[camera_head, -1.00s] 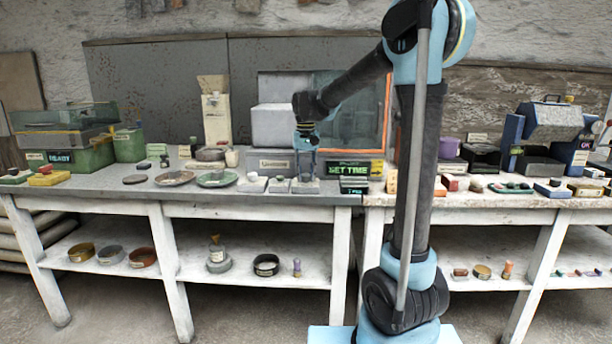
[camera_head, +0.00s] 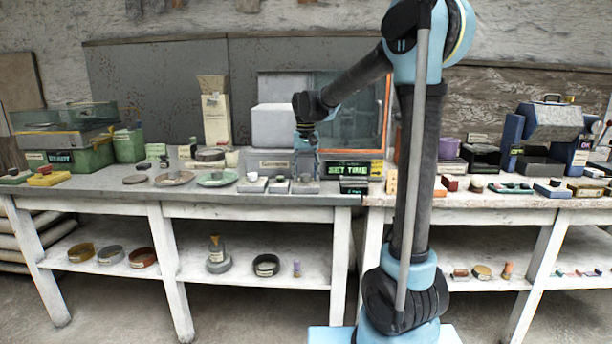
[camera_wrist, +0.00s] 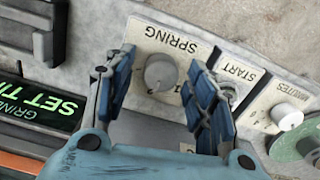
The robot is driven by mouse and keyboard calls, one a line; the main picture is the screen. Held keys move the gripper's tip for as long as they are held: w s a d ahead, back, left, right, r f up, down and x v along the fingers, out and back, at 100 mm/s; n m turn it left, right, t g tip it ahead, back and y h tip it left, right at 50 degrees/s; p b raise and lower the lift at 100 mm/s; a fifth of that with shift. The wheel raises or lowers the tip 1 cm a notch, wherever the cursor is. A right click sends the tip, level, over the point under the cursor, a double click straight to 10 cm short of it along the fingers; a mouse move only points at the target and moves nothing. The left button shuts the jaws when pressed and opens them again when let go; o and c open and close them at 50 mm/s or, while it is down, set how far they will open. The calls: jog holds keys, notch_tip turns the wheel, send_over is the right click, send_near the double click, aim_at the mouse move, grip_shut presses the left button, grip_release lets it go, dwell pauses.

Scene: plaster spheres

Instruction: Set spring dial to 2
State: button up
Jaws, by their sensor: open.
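The spring dial (camera_wrist: 161,73) is a round grey knob under a "SPRING" label in the wrist view. It sits between the fingertips of my open gripper (camera_wrist: 160,82), with a gap on both sides. Part of the scale around the dial is hidden by the right finger, so its setting cannot be read. In the head view my gripper (camera_head: 305,172) points down over the small control blocks at the front of the bench, and the dial itself is hidden there.
Beside the dial are a "START" block (camera_wrist: 238,72) and a white "MINUTES" knob (camera_wrist: 286,116). A green-lettered display (camera_wrist: 38,108) reads "SET TIME". In the head view a grey machine with a glass door (camera_head: 350,105) stands behind. Dishes (camera_head: 217,178) lie to the left.

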notch_tip(320, 180, up, 12)
dwell(0.6)
notch_tip(320, 180, up, 6)
send_over(306, 175)
jog(key=shift+m, duration=0.4)
notch_tip(306, 175, down, 18)
jog(key=shift+w+r, duration=0.15)
jog(key=shift+r, duration=0.05)
dwell(0.3)
jog(key=c, duration=1.1)
